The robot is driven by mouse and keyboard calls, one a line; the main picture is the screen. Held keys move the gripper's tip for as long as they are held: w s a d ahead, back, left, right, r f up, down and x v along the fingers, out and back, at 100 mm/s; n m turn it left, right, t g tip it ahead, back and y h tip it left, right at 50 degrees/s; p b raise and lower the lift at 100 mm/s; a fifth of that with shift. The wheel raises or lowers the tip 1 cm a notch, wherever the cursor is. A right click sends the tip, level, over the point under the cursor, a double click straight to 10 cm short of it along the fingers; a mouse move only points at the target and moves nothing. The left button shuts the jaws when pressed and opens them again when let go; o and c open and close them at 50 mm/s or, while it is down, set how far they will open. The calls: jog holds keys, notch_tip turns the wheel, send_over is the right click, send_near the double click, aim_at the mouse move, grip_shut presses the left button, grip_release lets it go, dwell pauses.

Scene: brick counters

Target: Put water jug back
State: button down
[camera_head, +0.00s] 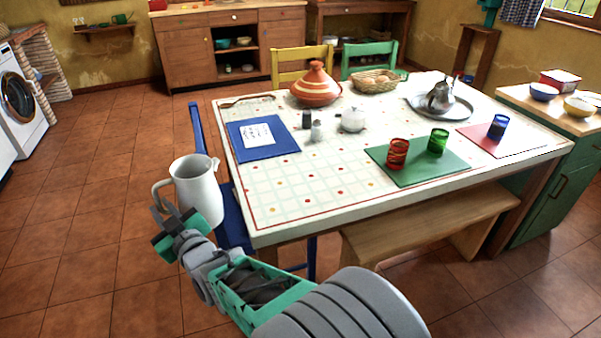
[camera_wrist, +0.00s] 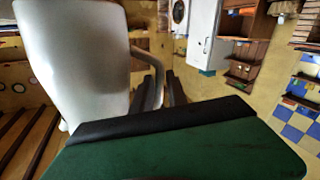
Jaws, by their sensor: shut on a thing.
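The white water jug (camera_head: 198,188) is in the head view, left of the table's near left corner. It is held up in the air over the floor, about upright. My gripper (camera_head: 168,213) is shut on the jug's handle, on its left side. In the wrist view the jug's white body (camera_wrist: 75,60) fills the upper left, and its handle runs down between the dark fingers of my gripper (camera_wrist: 160,92). The handle's lower part is hidden by the fingers.
A blue chair (camera_head: 230,210) stands close beside the jug. A wooden bench (camera_head: 430,225) is at the near side. Tiled floor lies open to the left.

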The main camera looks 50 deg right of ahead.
aim_at(199, 179)
jog(key=d+r+h, duration=0.1)
jog(key=d, duration=0.2)
jog(key=d+r+m+h+b, duration=0.1)
jog(key=d, duration=0.3)
jog(key=s+d+r+m+h, duration=0.1)
jog(key=d, duration=0.2)
jog(key=shift+d, duration=0.25)
jog(key=s+d+r+m+g+h+b, duration=0.25)
jog(key=s+d+r, duration=0.35)
jog(key=s+d, duration=0.5)
jog(key=s+d+r+m+g+h+b, duration=0.2)
jog(key=s+d+r+h, duration=0.25)
jog(key=s+d, duration=0.75)
jog(key=w+d+f+b, duration=0.3)
jog(key=w+f, duration=0.9)
jog(key=w, duration=0.4)
jog(key=shift+d+y, duration=0.4)
jog(key=shift+d, duration=0.25)
jog(key=c, duration=1.8)
grip_release()
jog(key=shift+f, duration=0.4)
jog(key=o, duration=0.5)
jog(key=shift+a, duration=0.1)
